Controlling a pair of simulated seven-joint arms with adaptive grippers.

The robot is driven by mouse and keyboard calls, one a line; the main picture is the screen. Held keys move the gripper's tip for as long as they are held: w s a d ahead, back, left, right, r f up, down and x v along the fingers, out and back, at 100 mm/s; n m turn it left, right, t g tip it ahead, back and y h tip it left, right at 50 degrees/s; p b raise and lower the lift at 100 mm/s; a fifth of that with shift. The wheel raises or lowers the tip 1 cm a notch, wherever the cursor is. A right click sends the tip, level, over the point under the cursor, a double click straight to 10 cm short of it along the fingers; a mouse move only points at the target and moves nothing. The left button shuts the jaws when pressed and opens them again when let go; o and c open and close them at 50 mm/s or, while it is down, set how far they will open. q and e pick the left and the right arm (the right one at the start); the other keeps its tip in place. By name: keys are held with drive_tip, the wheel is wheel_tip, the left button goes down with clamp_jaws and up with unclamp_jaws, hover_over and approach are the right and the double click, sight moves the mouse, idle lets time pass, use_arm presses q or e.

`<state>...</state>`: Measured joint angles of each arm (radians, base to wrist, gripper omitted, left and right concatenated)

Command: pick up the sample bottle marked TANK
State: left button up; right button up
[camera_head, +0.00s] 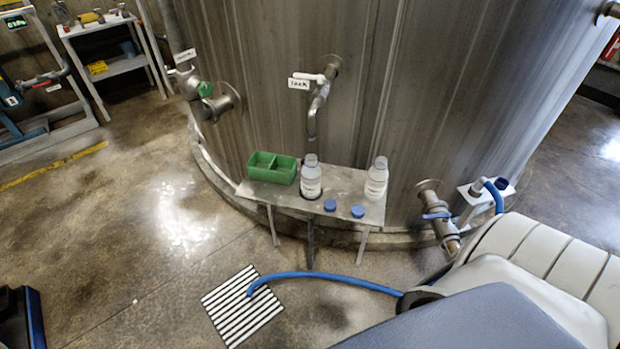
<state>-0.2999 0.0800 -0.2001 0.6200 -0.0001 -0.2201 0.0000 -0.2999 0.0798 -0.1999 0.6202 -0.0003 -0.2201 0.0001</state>
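Two clear sample bottles with white labels stand upright on a small metal shelf (345,178) at the big steel tank. The left bottle (311,182) stands below a sample tap (316,108) whose tag reads TANK. The right bottle (377,182) stands near the shelf's right end. The bottle labels are too small to read, so I cannot tell which is marked TANK. Two blue caps, a left cap (330,205) and a right cap (357,211), lie at the shelf's front edge, and the bottles look uncapped. Neither of my grippers is in view.
A green divided tray (272,168) sits on the shelf's left end. Pipes and valves stick out of the tank (265,70) on both sides. A blue hose (335,279) runs over the floor to a drain grate (243,304). Floor left of the shelf is clear.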

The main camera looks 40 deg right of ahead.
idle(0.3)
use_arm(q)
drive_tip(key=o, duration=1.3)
